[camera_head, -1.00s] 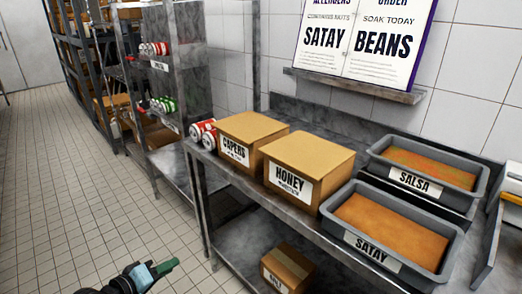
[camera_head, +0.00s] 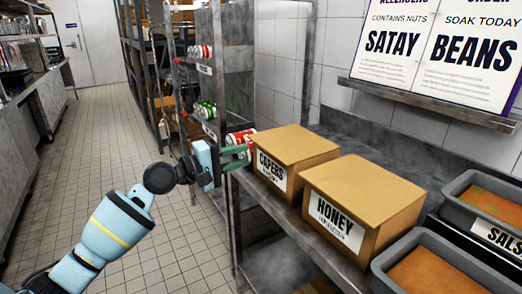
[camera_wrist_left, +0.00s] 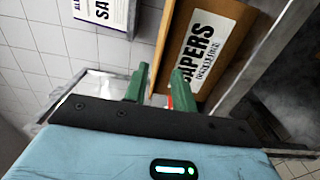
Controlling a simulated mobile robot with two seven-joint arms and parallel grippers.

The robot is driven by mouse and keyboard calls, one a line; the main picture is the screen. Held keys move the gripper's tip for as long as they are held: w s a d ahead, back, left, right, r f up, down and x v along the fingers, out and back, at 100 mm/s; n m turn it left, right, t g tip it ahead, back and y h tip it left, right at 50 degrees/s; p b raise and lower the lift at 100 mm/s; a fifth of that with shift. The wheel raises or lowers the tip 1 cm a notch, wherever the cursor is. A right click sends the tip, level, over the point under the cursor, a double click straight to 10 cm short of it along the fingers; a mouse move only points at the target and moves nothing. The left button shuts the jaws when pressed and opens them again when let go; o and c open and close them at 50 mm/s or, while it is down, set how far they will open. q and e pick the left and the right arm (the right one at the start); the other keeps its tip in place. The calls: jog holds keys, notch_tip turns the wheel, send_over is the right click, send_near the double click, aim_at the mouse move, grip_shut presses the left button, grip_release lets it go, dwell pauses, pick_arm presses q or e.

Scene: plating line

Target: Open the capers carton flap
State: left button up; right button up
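The capers carton (camera_head: 298,146) stands on the metal counter with its brown top lying flat and closed. Its white label faces the aisle. In the left wrist view the carton (camera_wrist_left: 227,18) is close beyond the fingers, with its label showing sideways. My left gripper (camera_head: 246,156) is at the carton's left end, near the label side, with green fingers pointing towards it. In the left wrist view the two fingers (camera_wrist_left: 159,80) are apart with nothing clearly held between them. I cannot tell whether a finger touches the carton. My right gripper is not in view.
The honey carton (camera_head: 365,190) stands close on the right of the capers carton. Satay (camera_head: 385,265) and salsa (camera_head: 455,212) tubs are farther right. A red can (camera_head: 240,137) lies right behind my left gripper. A metal shelf (camera_head: 232,60) rises behind; the aisle floor is free.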

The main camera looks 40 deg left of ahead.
pick_arm(q)
jog(key=x, duration=0.6)
jog(key=shift+w+p, duration=0.15)
jog(key=shift+p, duration=0.15)
jog(key=shift+d, duration=0.1)
grip_shut()
dwell(1.1)
